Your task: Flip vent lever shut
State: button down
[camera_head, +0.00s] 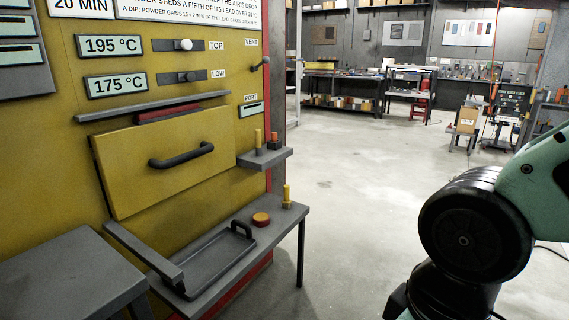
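The vent lever (260,64) is a small dark lever with a rounded end on the right side of the yellow oven front (60,140). It sits under the VENT label (251,42) and slants up to the right. A small display marked PORT or similar (251,109) is below it; its text is too small to read surely. My gripper is not in view. Only part of my arm shows at the lower right, well apart from the lever.
The oven door (190,185) with a black handle (182,156) is shut. A small shelf (265,158) holding pegs juts out below the lever. A lower bench (285,225) bears a grey tray (205,268), a red-orange disc (261,219) and a yellow peg (287,196). Open floor lies right.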

aim_at(266, 59)
jog(key=i, duration=1.05)
jog(key=i+l+u, duration=0.1)
jog(key=i, duration=1)
jog(key=i+j, duration=0.15)
jog(key=i, duration=0.45)
